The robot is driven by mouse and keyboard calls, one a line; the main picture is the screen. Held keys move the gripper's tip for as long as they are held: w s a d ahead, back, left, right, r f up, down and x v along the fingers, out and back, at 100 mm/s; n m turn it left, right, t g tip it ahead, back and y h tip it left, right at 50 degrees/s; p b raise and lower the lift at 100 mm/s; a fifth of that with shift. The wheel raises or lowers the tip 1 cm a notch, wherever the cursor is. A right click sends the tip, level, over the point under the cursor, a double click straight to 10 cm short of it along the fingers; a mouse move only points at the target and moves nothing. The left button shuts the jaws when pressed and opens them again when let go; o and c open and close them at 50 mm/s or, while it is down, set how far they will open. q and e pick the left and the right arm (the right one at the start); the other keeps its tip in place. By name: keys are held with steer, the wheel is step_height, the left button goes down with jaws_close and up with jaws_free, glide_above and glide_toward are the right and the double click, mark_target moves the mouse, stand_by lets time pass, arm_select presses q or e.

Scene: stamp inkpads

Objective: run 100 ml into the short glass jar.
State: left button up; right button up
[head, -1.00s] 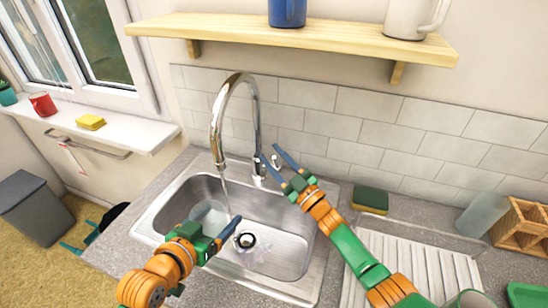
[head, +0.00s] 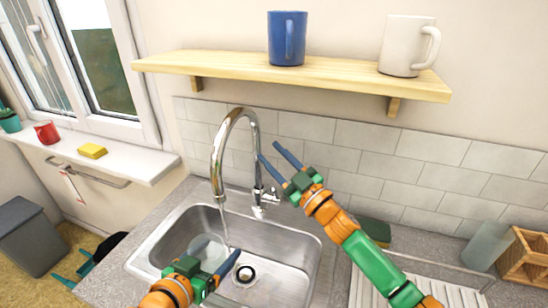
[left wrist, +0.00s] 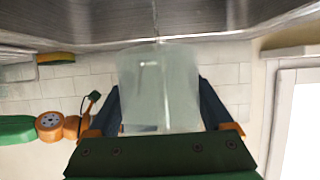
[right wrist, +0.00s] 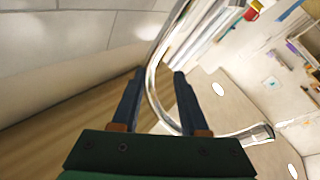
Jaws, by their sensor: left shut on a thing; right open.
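The short glass jar (head: 203,246) is clear and sits low in the steel sink, partly hidden behind my left gripper (head: 205,264). My left gripper is shut on the jar, with a finger on each side, as the left wrist view also shows the jar (left wrist: 158,88). The chrome tap (head: 217,165) stands behind the sink, and a thin water stream (head: 227,230) runs from its spout down at the jar. The water level in the jar cannot be read. My right gripper (head: 271,152) is open and empty, above the tap's lever (head: 268,196) and apart from it.
The sink (head: 285,240) has a dark drain ring (head: 244,274). A sponge (head: 374,231) lies behind my right arm. A clear glass (head: 487,245) and a wooden crate (head: 527,255) stand at the right. A shelf (head: 330,72) with mugs hangs above.

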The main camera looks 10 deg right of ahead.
steer(key=shift+w+f, duration=0.1)
arm_select(q)
steer(key=w+d, duration=0.4)
steer(key=w, duration=0.2)
stand_by(0.5)
stand_by(0.6)
